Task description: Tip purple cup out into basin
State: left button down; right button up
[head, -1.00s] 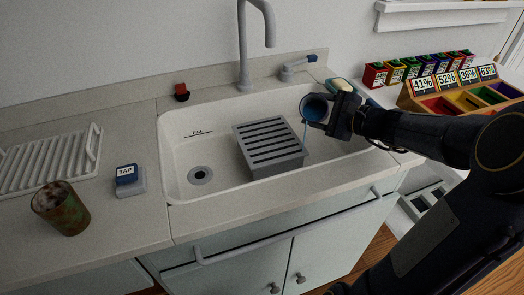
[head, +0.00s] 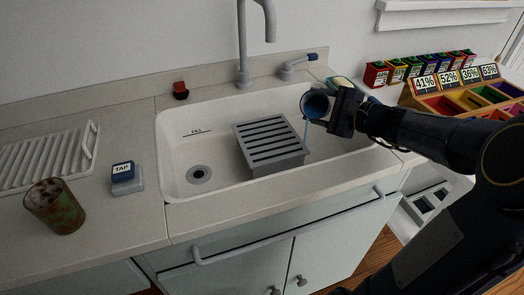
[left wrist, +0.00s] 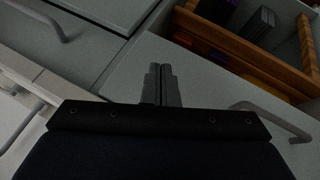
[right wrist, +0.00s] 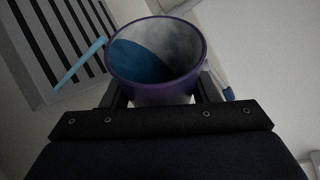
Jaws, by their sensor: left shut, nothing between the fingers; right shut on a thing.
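The purple cup (head: 316,104) is tilted over the right part of the white basin (head: 180,155). Its mouth faces left and toward the head camera. My right gripper (head: 334,110) is shut on it. In the right wrist view the purple-rimmed cup (right wrist: 158,88) holds blue liquid, and a thin blue stream (right wrist: 80,68) leaves its rim. In the head view the stream (head: 306,132) falls beside the right edge of the grey slatted rack (head: 272,145) in the basin. My left gripper (left wrist: 163,84) is shut and empty in the left wrist view, near cabinet fronts; it is outside the head view.
A rusty brown-green cup (head: 54,208), a TAP block (head: 125,178) and a white drainer (head: 45,158) stand on the left counter. The faucet (head: 243,50) rises behind the basin. Colored boxes and a wooden tray (head: 420,105) stand at right. An open drawer (left wrist: 235,50) shows near my left gripper.

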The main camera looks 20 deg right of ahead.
dwell(0.5)
jog(key=shift+r+n+b, duration=0.25)
jog(key=shift+n+b, duration=0.05)
jog(key=shift+b, duration=0.75)
jog(key=shift+r+n+t+b, duration=0.2)
jog(key=shift+n+t+b, duration=0.2)
jog(key=shift+b, duration=0.6)
dwell(0.5)
jog(key=shift+b, duration=0.5)
jog(key=shift+r+n+b, duration=0.25)
jog(key=shift+n+b, duration=0.15)
jog(key=shift+b, duration=0.15)
